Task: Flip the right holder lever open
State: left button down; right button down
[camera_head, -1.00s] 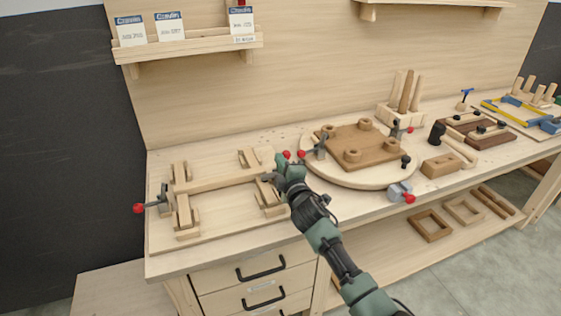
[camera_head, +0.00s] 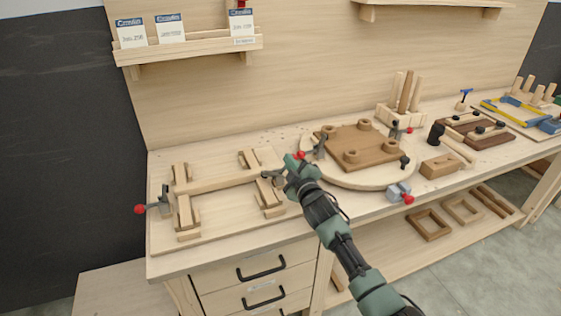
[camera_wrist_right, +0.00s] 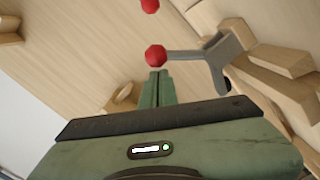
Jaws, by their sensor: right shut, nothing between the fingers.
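The right holder (camera_head: 271,176) is a grey clamp at the right end of the wooden frame jig. Its red knob is hidden behind my gripper in the head view. In the right wrist view its grey bracket (camera_wrist_right: 222,58) carries a lever ending in a red knob (camera_wrist_right: 155,55). My right gripper (camera_head: 291,160) is shut and empty. Its green fingertips (camera_wrist_right: 156,76) lie just below that knob in the wrist view; I cannot tell whether they touch it. The left holder's lever has a red knob (camera_head: 139,209) sticking out left. My left gripper is not in view.
Another red knob (camera_head: 300,155) belongs to a clamp on the round board (camera_head: 370,180) close to my gripper. Wooden blocks (camera_head: 268,197) flank the right holder. The bench front edge and drawers (camera_head: 262,283) lie below my arm.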

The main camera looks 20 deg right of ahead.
jog(key=d+m, duration=0.1)
jog(key=f+m, duration=0.1)
jog(key=m, duration=0.1)
jog(key=d+m, duration=0.1)
jog(key=shift+d+f+m, duration=0.3)
jog(key=shift+d, duration=0.05)
pick_arm(q)
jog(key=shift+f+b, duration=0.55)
jog(key=shift+b, duration=0.05)
pick_arm(e)
jog(key=f+m, duration=0.1)
jog(key=d+f+m, duration=0.1)
jog(key=m, duration=0.1)
jog(key=shift+d+f, duration=0.1)
jog(key=shift+d, duration=0.15)
jog(key=shift+f, duration=0.1)
